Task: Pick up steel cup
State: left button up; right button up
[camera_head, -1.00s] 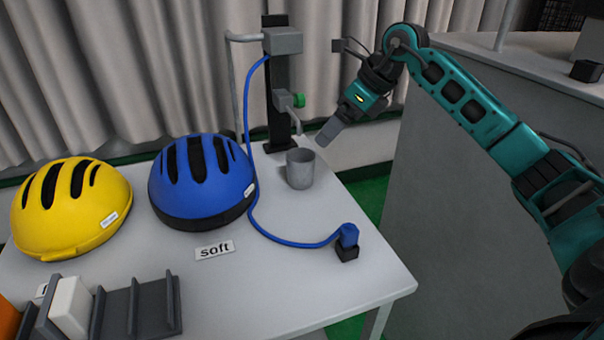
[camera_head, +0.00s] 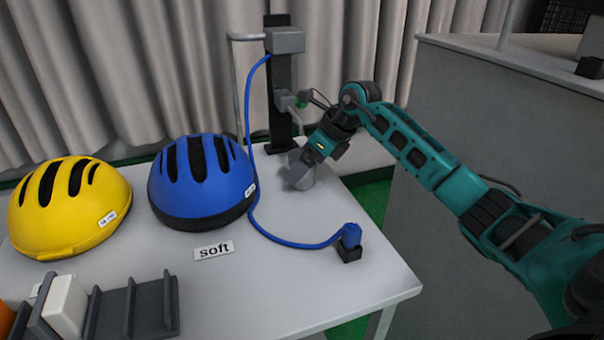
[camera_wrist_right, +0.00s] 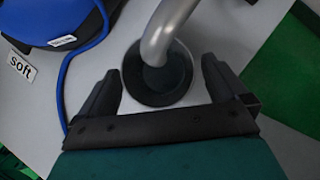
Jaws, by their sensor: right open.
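The steel cup (camera_head: 307,172) stands upright on the table, at the foot of the drop tower and right of the blue helmet. My right gripper (camera_head: 297,178) is in front of it in the head view and hides part of it. In the right wrist view the cup (camera_wrist_right: 158,92) is a dark round opening with a grey pipe above it. The open fingers of my right gripper (camera_wrist_right: 160,88) lie on its left and right sides, apart from it as far as I can see. My left gripper is not in view.
The drop tower (camera_head: 280,90) with a bent pipe stands behind the cup. A blue cable runs from it to a small black block (camera_head: 349,252). The blue helmet (camera_head: 202,182) and yellow helmet (camera_head: 68,208) are at left. A grey rack (camera_head: 130,308) is at the front left.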

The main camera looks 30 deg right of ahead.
jog(key=shift+w+f, duration=0.15)
jog(key=shift+f, duration=0.05)
jog(key=shift+c, duration=0.5)
jog(key=c, duration=1.1)
jog(key=shift+r, duration=0.15)
